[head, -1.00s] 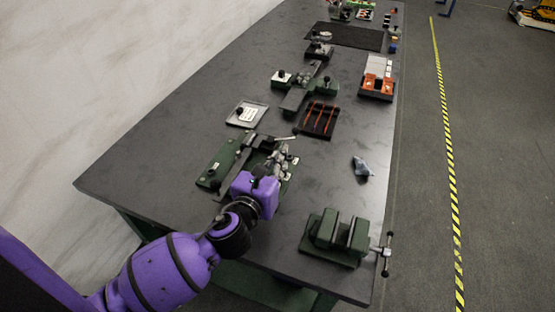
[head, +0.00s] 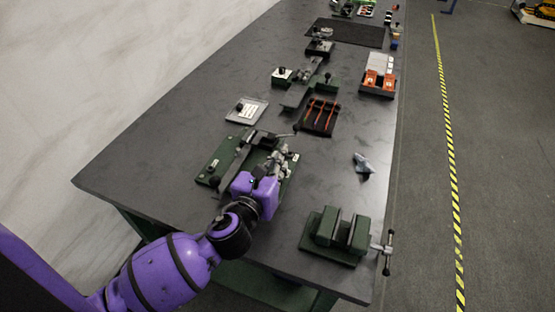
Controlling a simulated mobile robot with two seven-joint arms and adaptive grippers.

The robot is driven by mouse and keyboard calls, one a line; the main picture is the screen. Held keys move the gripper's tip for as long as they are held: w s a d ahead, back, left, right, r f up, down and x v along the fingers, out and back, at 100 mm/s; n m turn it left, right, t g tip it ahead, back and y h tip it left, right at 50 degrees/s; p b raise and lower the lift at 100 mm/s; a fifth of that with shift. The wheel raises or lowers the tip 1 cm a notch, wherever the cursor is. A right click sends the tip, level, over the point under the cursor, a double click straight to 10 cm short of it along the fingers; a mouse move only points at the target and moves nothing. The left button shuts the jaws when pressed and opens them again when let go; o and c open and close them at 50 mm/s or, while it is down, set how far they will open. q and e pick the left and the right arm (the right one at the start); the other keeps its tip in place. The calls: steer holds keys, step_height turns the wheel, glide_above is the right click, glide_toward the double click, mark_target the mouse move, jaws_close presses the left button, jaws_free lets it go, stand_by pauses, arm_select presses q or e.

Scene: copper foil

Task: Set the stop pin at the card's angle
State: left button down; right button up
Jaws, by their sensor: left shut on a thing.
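A green fixture (head: 210,176) with a long grey bar (head: 234,160) across it stands at the near left of the bench. A thin lever (head: 285,134) shows at its far side. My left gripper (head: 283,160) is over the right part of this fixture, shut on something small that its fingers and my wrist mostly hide. I cannot make out whether that is the stop pin. My right gripper is not in view.
A green vise (head: 338,232) stands at the near right edge. A crumpled grey-blue cloth (head: 362,164) lies beyond it. A black tray (head: 320,117) with orange-handled tools and another green fixture (head: 326,85) stand farther back. The bench between fixture and vise is clear.

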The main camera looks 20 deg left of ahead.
arm_select(q)
steer(key=shift+f, duration=0.15)
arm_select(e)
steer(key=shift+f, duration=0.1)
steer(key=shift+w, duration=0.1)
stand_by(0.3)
arm_select(q)
steer(key=c, duration=2.2)
jaws_free()
steer(key=shift+o, duration=0.2)
steer(key=shift+r, duration=0.2)
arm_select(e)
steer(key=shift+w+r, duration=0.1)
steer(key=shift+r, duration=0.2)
arm_select(q)
steer(key=shift+r+p, duration=0.65)
steer(key=shift+p, duration=0.15)
steer(key=shift+r+p, duration=0.7)
steer(key=shift+p, duration=0.1)
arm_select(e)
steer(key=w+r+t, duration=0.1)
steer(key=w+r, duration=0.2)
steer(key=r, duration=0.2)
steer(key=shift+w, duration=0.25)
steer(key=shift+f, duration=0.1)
